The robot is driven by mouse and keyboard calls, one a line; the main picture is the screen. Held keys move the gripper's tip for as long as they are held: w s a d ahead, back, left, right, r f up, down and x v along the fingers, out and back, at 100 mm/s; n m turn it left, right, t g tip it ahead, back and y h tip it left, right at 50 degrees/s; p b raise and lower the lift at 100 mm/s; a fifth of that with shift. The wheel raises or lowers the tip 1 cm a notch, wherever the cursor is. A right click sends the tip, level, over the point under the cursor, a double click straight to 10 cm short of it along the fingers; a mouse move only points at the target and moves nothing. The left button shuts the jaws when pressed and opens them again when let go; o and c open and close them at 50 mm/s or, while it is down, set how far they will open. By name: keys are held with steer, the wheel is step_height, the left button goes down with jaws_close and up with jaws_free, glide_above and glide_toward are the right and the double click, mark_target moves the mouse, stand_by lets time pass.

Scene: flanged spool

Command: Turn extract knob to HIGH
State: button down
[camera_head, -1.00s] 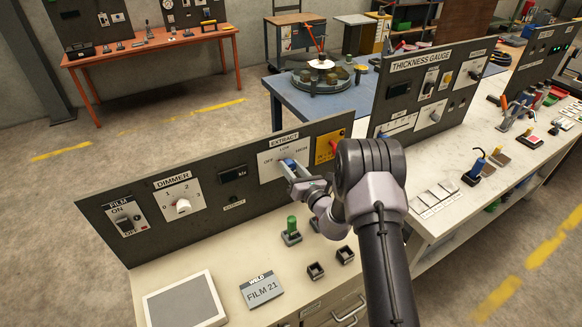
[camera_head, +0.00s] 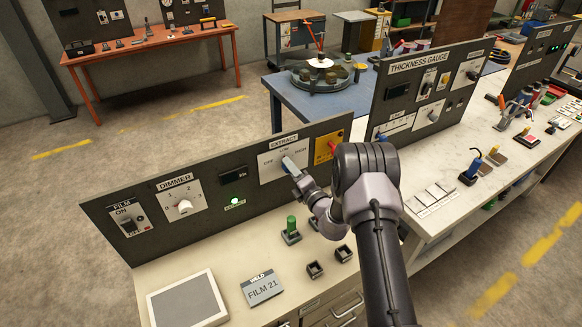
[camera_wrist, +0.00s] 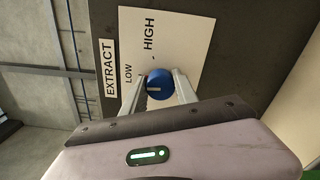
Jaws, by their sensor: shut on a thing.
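The extract knob (camera_head: 287,162) is blue with a white mark, on a white plate (camera_head: 269,168) labelled EXTRACT with OFF, LOW and HIGH. In the wrist view the knob (camera_wrist: 161,78) sits between my two fingers, and its white mark lies on the side toward the LOW label, away from HIGH. My gripper (camera_head: 293,170) is shut on the knob, one finger on each side. It also shows in the wrist view (camera_wrist: 160,92). OFF is not visible in the wrist view.
A green lamp (camera_head: 235,202) glows below a small display (camera_head: 234,174) left of the plate. A yellow panel with a red knob (camera_head: 334,145) is close on the right. A green-topped post (camera_head: 292,229) stands on the bench below. The dimmer knob (camera_head: 184,206) is further left.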

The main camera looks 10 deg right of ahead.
steer(key=m, duration=0.3)
steer(key=shift+m+p, duration=0.35)
steer(key=shift+m, duration=0.05)
steer(key=m, duration=0.3)
steer(key=shift+f+m+p, duration=0.1)
steer(key=shift+m+p, duration=0.2)
steer(key=shift+p, duration=0.05)
steer(key=m, duration=0.6)
steer(key=shift+f+p, duration=0.1)
steer(key=shift+p, duration=0.3)
steer(key=shift+m, duration=0.4)
steer(key=c, duration=0.9)
jaws_free()
steer(key=shift+c, duration=0.2)
steer(key=p+v, duration=0.1)
steer(key=v, duration=1.6)
steer(key=shift+s, duration=0.25)
